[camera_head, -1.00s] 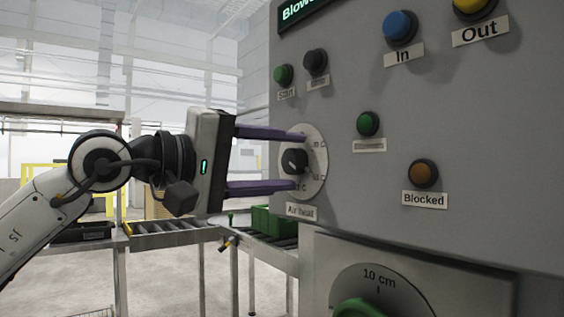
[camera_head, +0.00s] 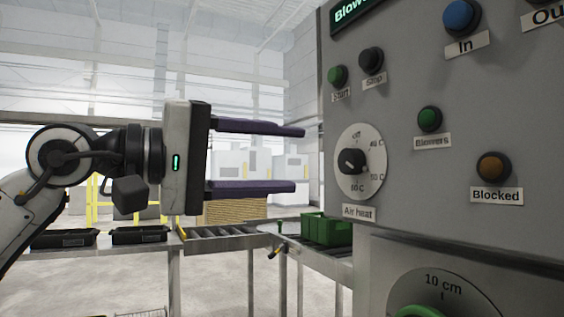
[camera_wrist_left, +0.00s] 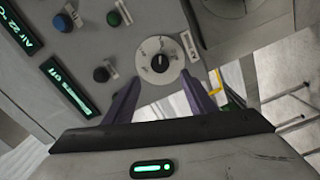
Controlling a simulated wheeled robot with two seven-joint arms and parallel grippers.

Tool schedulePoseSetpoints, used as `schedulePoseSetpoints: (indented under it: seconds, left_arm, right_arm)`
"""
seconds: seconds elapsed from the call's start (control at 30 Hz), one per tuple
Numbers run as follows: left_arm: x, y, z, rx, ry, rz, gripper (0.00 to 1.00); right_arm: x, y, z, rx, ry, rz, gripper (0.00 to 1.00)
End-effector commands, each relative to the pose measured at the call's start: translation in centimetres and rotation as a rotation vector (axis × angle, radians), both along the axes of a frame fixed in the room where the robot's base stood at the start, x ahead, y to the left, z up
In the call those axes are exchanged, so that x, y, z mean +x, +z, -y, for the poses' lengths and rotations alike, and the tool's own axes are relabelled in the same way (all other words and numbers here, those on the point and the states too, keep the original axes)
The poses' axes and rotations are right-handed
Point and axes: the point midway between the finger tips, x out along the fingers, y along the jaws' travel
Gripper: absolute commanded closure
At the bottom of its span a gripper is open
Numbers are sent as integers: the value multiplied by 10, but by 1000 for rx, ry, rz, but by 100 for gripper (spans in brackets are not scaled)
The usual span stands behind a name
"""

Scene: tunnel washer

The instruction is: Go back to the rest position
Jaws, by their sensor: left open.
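My left gripper (camera_head: 300,159) is open and empty, its two purple fingers pointing right toward the control panel (camera_head: 415,150). The fingertips are apart from the panel, a little left of the Air heat dial (camera_head: 362,187). The dial is a pale disc with a black knob (camera_head: 351,161). In the left wrist view the dial (camera_wrist_left: 177,48) shows beyond and between the purple fingers (camera_wrist_left: 160,97), with nothing held. My right gripper is not in view.
The grey panel fills the right side, with Start (camera_head: 338,75), Stop (camera_head: 371,60) and Blocked (camera_head: 493,166) buttons. Below stand a roller conveyor (camera_head: 222,237), black trays (camera_head: 140,234) and a green crate (camera_head: 318,228). Open air lies left of the panel.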

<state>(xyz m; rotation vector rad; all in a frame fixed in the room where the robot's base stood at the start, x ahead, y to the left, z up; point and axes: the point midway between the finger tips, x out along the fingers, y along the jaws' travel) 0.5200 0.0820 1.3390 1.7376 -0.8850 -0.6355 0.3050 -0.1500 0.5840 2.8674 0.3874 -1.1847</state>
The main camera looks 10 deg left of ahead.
Motion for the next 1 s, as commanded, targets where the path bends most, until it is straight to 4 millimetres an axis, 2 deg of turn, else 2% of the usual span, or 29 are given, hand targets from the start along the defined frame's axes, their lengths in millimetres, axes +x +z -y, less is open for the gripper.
schedulePoseSetpoints:
  seconds: [0.23,0.37,0.5,0.67,0.87,0.97,1.0]
  left_arm:
    - [1,-3,3,-12,-10,-16,49]
    - [2,-27,20,-120,-91,-157,49]
    - [1,-70,47,-388,-255,-495,49]
    - [5,-114,58,-788,-422,-968,49]
    - [26,-182,41,-1348,-554,-1551,49]
    - [39,-230,23,-1663,-591,-1820,49]
    - [43,-253,15,-1799,-601,-1919,49]
  right_arm:
    - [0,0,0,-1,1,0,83]
    - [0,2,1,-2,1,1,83]
    - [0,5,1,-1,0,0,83]
    - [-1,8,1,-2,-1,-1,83]
    - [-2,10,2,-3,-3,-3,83]
    - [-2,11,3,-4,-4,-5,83]
    - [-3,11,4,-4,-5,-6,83]
